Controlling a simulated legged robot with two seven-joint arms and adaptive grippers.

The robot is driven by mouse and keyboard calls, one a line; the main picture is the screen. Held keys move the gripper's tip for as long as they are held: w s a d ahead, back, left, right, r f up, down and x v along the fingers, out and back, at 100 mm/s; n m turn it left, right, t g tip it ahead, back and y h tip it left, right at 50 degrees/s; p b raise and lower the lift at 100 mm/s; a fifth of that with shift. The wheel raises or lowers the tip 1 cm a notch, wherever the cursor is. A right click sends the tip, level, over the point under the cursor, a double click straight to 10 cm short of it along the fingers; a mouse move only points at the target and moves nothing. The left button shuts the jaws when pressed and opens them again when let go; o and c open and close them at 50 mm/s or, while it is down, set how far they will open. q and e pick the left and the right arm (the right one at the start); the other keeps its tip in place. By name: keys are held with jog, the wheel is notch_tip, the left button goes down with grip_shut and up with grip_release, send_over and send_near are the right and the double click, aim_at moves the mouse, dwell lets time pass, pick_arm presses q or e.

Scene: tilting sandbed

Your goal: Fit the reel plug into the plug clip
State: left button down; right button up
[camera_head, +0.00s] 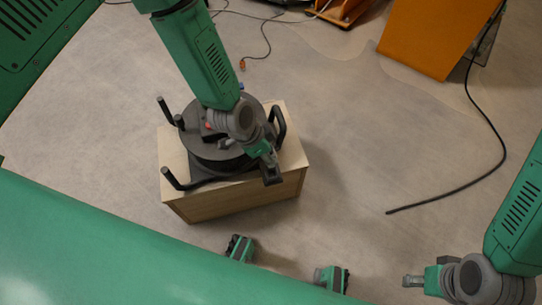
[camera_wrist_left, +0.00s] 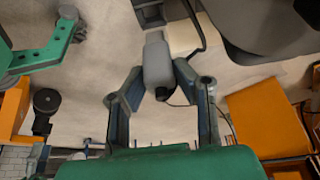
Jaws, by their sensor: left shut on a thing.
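The black cable reel (camera_head: 212,155) with its dark handle bars sits on a pale wooden box (camera_head: 235,205) in the head view. My left gripper (camera_head: 268,165) is over the reel's right side, by the box's front edge. In the left wrist view, my left gripper (camera_wrist_left: 158,78) is shut on the grey reel plug (camera_wrist_left: 157,58), with one finger on each side of it. The plug's far end points away from the gripper. My right gripper (camera_head: 414,281) is low at the right, away from the box; its jaw opening is unclear. I cannot make out the plug clip.
An orange cabinet (camera_head: 430,35) stands at the top right. A black cable (camera_head: 495,130) curves across the floor on the right. A thin cable with an orange end (camera_head: 242,65) lies behind the box.

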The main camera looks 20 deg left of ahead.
pick_arm(q)
jog(key=shift+d+r, duration=0.15)
jog(key=shift+d, duration=0.3)
jog(key=shift+p, duration=0.35)
jog(key=shift+f+b, duration=0.35)
jog(key=shift+a+f+b, duration=0.2)
jog(key=shift+f+b, duration=0.25)
jog(key=shift+f, duration=0.3)
jog(key=shift+a+f+b, duration=0.15)
jog(key=shift+f+b, duration=0.25)
jog(key=shift+f, duration=0.35)
jog(key=shift+d+f, duration=0.1)
jog(key=shift+f, duration=0.3)
jog(key=shift+d, duration=0.15)
pick_arm(e)
jog(key=shift+d+f, duration=0.2)
jog(key=shift+f, duration=0.4)
jog(key=shift+d+f, duration=0.15)
jog(key=shift+f, duration=0.4)
pick_arm(q)
jog(key=shift+s+a, duration=0.1)
jog(key=shift+a, duration=0.2)
pick_arm(e)
jog(key=shift+a+r, duration=0.2)
jog(key=shift+r, duration=0.05)
